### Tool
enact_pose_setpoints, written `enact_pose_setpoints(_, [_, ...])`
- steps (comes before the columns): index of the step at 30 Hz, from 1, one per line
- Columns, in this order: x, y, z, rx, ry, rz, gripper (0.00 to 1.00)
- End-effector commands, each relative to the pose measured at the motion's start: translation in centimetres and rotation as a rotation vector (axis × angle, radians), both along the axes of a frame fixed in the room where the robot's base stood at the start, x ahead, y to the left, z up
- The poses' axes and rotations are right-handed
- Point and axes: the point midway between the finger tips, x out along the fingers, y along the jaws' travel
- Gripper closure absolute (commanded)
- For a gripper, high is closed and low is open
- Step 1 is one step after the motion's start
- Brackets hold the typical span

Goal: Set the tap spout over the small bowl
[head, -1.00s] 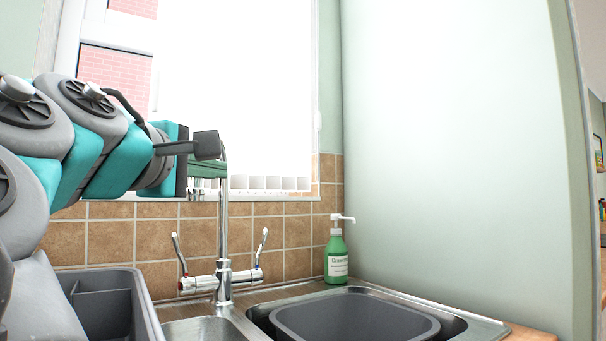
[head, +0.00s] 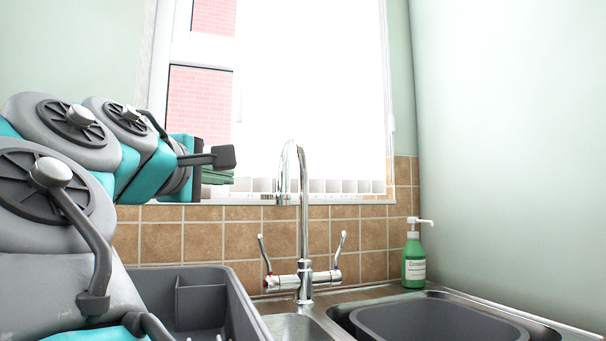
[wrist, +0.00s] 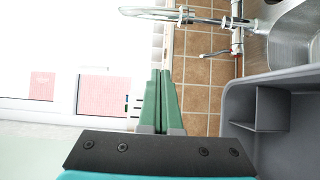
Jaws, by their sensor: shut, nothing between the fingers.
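The chrome tap (head: 304,230) stands behind the sink with a lever on each side. Its hooked spout (head: 291,150) arches to the left of the column, outlet facing down. The small bowl (head: 292,326) is the steel basin at the bottom edge, mostly cut off; I cannot tell whether the outlet is directly above it. My gripper (head: 232,177) is left of the spout, apart from it in the picture. In the wrist view, its green fingers (wrist: 161,76) are together and empty, with the spout (wrist: 175,14) beyond their tips.
A grey caddy (head: 245,304) stands at the left front. The large bowl (head: 340,310) on the right holds a grey basin (head: 440,325). A green soap bottle (head: 413,262) stands behind it. The window blind (head: 315,80) and tiled wall (head: 160,243) are behind the tap.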

Motion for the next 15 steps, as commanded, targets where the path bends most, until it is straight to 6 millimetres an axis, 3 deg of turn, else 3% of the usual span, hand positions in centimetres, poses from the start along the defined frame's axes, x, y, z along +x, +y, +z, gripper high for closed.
enact_pose_setpoints(3, [2.3, -0.3, 0.0, -0.001, 0.001, 0.0, 1.0])
enact_pose_setpoints(9, [4.9, -0.7, 0.0, -0.001, 0.0, 0.0, 1.0])
enact_pose_setpoints(15, [5.5, -1.8, 0.0, -0.001, -0.001, -0.004, 1.0])
